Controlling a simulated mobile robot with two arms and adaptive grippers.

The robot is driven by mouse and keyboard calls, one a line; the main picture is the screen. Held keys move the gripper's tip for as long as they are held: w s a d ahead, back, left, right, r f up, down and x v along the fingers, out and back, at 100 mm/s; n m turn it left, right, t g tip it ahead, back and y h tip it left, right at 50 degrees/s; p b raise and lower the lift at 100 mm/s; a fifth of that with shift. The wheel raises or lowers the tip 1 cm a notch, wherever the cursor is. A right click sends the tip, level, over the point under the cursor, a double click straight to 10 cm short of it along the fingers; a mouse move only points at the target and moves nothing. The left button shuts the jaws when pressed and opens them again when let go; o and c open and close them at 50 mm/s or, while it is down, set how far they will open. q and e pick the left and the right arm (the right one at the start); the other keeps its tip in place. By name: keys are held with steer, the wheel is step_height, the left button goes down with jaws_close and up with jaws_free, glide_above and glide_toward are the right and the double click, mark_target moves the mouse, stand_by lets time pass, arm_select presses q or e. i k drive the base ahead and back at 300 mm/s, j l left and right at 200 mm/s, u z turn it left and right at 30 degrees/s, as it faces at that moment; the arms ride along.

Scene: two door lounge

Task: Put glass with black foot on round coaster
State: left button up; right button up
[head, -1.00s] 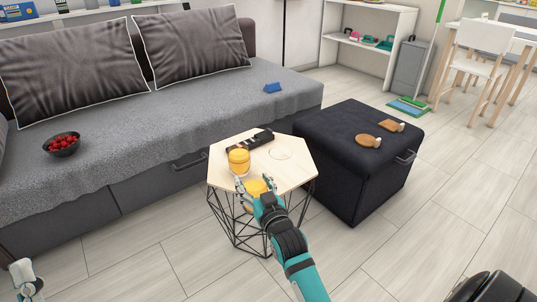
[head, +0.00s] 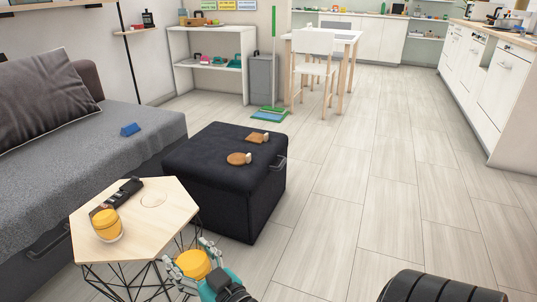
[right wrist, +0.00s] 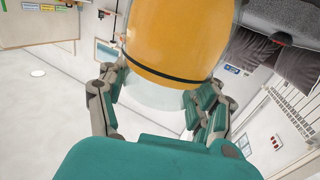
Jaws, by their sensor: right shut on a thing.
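My right gripper (head: 194,258) is shut on a glass (head: 193,266) with orange-yellow contents, held in front of the table's right edge. In the right wrist view this held glass (right wrist: 178,40) has a black band below the orange part and a clear part beyond it. A second glass with orange-yellow contents (head: 107,226) stands on the hexagonal wooden table (head: 145,228). A pale round outline (head: 153,199), perhaps a flat coaster, lies on the table. Two brown flat pieces, a nearer rounded one (head: 238,159) and a farther one (head: 257,139), lie on the black ottoman. My left gripper is out of view.
A dark remote-like object (head: 122,193) lies on the table's far left part. The black ottoman (head: 205,160) stands behind the table, beside the grey sofa (head: 75,150). Open floor (head: 350,200) stretches to the right.

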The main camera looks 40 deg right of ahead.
mark_target(237, 158)
steer(key=i+z, duration=0.3)
steer(key=i, duration=0.25)
steer(key=i+j+z, duration=0.1)
steer(key=i+z, duration=0.2)
steer(key=i, duration=0.25)
steer(key=i+j, duration=0.1)
steer(key=i, duration=0.2)
